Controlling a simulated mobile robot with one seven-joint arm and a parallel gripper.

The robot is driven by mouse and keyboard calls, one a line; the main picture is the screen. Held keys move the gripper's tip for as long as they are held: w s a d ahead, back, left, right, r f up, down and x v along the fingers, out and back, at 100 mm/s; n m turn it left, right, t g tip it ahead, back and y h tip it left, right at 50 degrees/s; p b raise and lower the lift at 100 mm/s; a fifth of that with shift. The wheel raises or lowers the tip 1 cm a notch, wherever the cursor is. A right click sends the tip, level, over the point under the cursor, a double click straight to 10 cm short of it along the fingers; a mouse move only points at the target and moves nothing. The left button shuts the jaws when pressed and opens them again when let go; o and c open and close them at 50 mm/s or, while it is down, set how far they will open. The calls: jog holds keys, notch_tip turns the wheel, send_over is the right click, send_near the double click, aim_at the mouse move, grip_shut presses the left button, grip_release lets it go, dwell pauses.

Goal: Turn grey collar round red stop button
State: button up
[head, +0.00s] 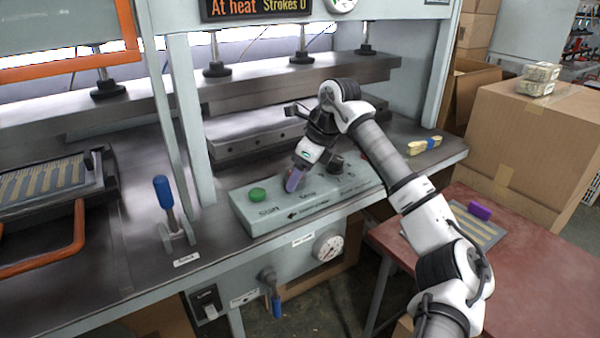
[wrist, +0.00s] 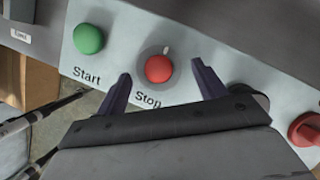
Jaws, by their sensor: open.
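The red stop button (wrist: 159,69) stands on the pale control box (head: 262,221), above the word "Stop". The grey collar (wrist: 149,53) is a flat ring round it, with a short white mark at its upper edge. My gripper (wrist: 161,70) is open, its two dark fingers on either side of the button and collar in the wrist view, with visible gaps. I cannot tell how far above the panel the fingertips are. In the head view my gripper (head: 293,183) is over the box and hides the button and collar.
A green start button (wrist: 89,38) is left of the stop button. A red knob (wrist: 305,129) is to the right, with a dark round control partly behind the right finger. A blue-handled lever (head: 163,192) stands left of the box. The press plates lie behind.

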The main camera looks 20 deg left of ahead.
jog(key=shift+a+f, duration=0.1)
jog(key=shift+f, duration=0.2)
jog(key=c, duration=1)
jog(key=shift+o, duration=0.2)
jog(key=m+b, duration=0.1)
jog(key=m+t+b, duration=0.1)
jog(key=m, duration=0.1)
jog(key=shift+s+f+m, duration=0.1)
jog(key=shift+s+m, duration=0.05)
jog(key=shift+m, duration=0.15)
jog(key=shift+s+a+m+t+h+b, duration=0.1)
jog(key=shift+m+t+h+b, duration=0.35)
jog(key=shift+m, duration=0.75)
jog(key=shift+s+a+m+t+h+b, duration=0.15)
jog(key=shift+m+t+b, duration=0.4)
jog(key=shift+m+b, duration=0.55)
